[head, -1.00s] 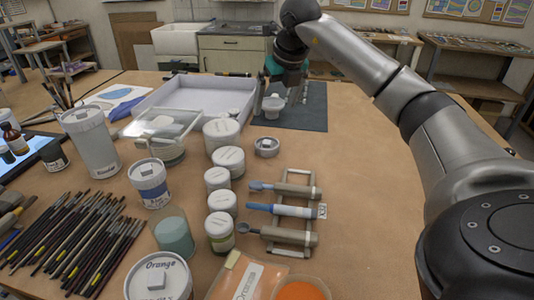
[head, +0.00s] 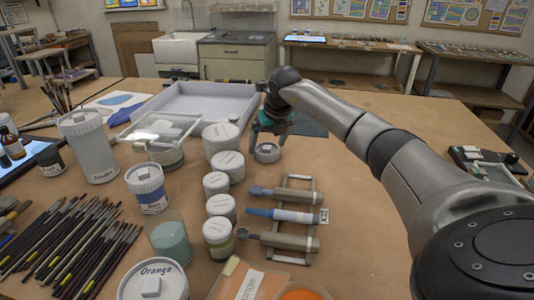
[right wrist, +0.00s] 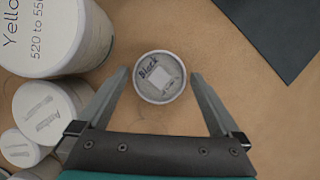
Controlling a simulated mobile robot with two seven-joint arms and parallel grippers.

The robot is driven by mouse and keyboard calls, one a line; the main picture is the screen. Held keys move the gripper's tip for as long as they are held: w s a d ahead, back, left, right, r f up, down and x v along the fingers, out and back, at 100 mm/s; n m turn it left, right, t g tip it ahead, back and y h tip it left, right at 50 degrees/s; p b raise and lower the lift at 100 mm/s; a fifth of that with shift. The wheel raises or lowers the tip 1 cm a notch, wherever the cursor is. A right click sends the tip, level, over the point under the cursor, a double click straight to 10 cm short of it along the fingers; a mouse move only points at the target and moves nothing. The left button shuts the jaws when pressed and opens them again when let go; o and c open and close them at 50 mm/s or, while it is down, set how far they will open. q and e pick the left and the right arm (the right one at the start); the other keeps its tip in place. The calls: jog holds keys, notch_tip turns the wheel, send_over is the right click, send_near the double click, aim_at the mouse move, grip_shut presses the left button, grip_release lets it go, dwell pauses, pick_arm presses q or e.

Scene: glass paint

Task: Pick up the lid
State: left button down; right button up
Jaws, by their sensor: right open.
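A small round lid (right wrist: 159,77) with a pale square knob and the word "Black" lies on the brown table. In the head view the lid (head: 267,152) is right of the white jars. My right gripper (right wrist: 159,80) is open above it, with one finger on each side of the lid in the right wrist view. In the head view my right gripper (head: 268,138) points down at the lid and partly covers its far side. I cannot tell how high the fingertips are above the table. My left gripper is not in view.
A row of white jars (head: 217,183) stands close left of the lid. A rack with several tools (head: 287,216) lies nearer. A white tray (head: 200,100) is behind, and a dark mat (head: 308,124) is behind right.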

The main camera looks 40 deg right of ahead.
jog(key=shift+w+f, duration=0.2)
jog(key=shift+f, duration=0.2)
jog(key=c, duration=1)
